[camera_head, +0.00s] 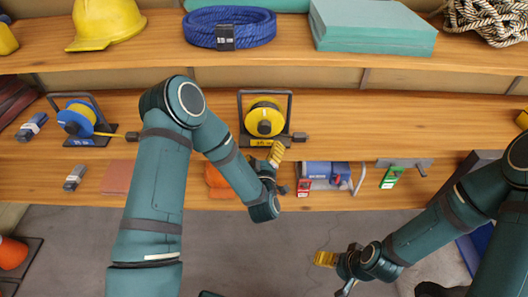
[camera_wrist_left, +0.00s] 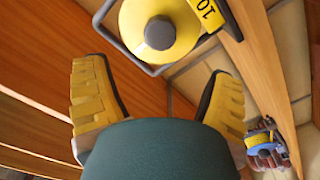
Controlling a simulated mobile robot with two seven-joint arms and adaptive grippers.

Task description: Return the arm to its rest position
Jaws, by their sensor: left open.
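My left arm comes in from the left in the head view. Its gripper (camera_head: 279,160) is over the front of the lower shelf, just below the middle yellow reel (camera_head: 265,120). In the left wrist view the two yellow-padded fingers of this gripper (camera_wrist_left: 157,75) are spread wide with nothing between them. The yellow reel (camera_wrist_left: 160,32) shows beyond the fingertips, apart from them. My right gripper (camera_head: 335,268) hangs over the grey floor at the lower right. One yellow pad shows, and its opening cannot be made out.
A yellow helmet (camera_head: 105,22), blue coil (camera_head: 230,28) and green slabs (camera_head: 372,27) are on the upper shelf. Grey floor (camera_head: 250,245) lies open in front.

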